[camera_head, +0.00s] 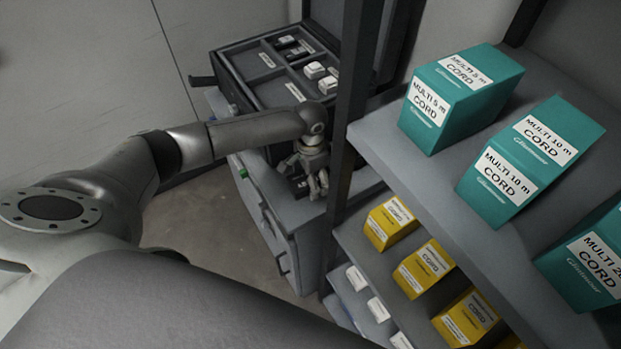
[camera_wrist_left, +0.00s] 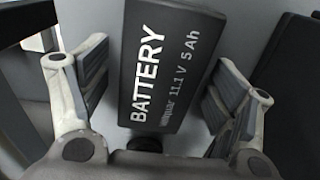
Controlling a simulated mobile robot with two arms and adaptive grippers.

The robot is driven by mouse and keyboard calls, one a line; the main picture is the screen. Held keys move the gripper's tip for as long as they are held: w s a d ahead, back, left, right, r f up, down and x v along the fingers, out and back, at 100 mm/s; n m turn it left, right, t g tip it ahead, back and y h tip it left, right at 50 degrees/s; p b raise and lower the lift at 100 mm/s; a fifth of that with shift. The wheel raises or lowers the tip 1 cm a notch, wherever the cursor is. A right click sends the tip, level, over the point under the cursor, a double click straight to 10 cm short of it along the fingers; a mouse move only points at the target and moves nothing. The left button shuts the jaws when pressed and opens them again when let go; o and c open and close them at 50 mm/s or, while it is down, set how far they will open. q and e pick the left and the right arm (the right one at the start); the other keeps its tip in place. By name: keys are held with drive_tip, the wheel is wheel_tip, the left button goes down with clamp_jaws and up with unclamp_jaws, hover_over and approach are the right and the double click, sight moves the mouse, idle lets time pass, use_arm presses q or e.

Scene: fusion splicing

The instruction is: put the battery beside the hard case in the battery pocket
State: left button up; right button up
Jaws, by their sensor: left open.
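The battery (camera_wrist_left: 165,65) is a dark block with white lettering reading BATTERY 11.1 V 5 Ah. In the left wrist view it lies on a grey surface between the spread fingers of my left gripper (camera_wrist_left: 160,105), with gaps on both sides. My left gripper (camera_head: 315,182) is open and low over the cabinet top in the head view. The battery is mostly hidden there by the gripper. The hard case (camera_head: 235,80) stands open behind the gripper, with labelled compartments. Which compartment is the battery pocket cannot be read. My right gripper is not in view.
A shelf rack (camera_head: 347,110) stands close to the right of the gripper, its dark post beside it. It holds teal cord boxes (camera_head: 460,95), yellow boxes (camera_head: 425,268) and small white boxes. White blocks (camera_head: 314,70) sit inside the case. Floor (camera_head: 205,220) shows left of the cabinet (camera_head: 262,195).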

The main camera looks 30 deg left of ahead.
use_arm(q)
drive_tip(key=c, duration=1.4)
drive_tip(key=shift+c, duration=0.2)
drive_tip(key=shift+r, duration=0.15)
